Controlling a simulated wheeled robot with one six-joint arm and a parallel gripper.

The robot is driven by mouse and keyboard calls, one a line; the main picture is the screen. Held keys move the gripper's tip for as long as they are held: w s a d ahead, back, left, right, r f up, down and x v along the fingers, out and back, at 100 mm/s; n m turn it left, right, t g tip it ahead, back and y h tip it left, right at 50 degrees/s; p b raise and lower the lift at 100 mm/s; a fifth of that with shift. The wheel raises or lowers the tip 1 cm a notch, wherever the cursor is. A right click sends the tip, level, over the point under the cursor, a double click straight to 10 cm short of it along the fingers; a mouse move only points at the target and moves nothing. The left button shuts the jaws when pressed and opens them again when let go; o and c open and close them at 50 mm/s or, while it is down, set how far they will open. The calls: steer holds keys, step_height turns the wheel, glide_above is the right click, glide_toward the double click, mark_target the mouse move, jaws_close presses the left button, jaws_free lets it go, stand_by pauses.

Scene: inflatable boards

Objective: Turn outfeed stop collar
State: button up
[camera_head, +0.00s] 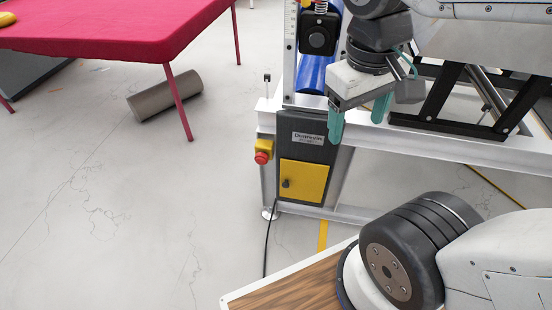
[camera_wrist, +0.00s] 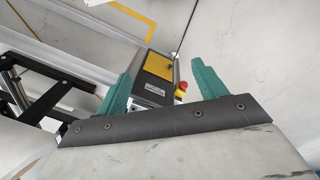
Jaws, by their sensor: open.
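My gripper (camera_head: 357,120) is open and empty, with its two teal fingers pointing down in front of the machine frame. In the wrist view, my gripper (camera_wrist: 162,75) has its fingers spread wide with nothing between them. The machine has a dark grey control box (camera_head: 311,150) with a yellow panel and a black knob; the box also shows in the wrist view (camera_wrist: 150,90). A small upright post (camera_head: 267,84) stands on the frame's left end. I cannot tell which part is the outfeed stop collar.
A red emergency button (camera_head: 262,157) sticks out left of the control box. A blue roller (camera_head: 314,74) lies behind the scale. Black struts (camera_head: 437,102) stand at right. A pink-topped table (camera_head: 110,32) and a grey-brown roll (camera_head: 165,95) are at left. Floor between is clear.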

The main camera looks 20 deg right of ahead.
steer(key=w+d+f+n+g+h, duration=0.3)
steer(key=w+d+h, duration=0.1)
steer(key=w, duration=0.2)
steer(key=n+t+h, duration=1.1)
steer(key=n+t, duration=0.1)
steer(key=n, duration=0.7)
glide_above(260, 164)
steer(key=s+d, duration=0.1)
steer(key=s, duration=0.4)
step_height(260, 164, down, 29)
steer(key=a+f+n+t+y, duration=0.3)
steer(key=f+n, duration=0.1)
steer(key=f, duration=0.4)
steer(key=a+f+n+t+y, duration=0.2)
steer(key=f+n+y, duration=0.15)
steer(key=f, duration=0.45)
steer(key=shift+n+h, duration=0.25)
steer(key=shift+h, duration=0.2)
steer(key=x, duration=0.6)
steer(key=shift+w+d+r, duration=0.2)
steer(key=shift+d+r, duration=0.05)
steer(key=shift+d, duration=0.1)
steer(key=c, duration=1)
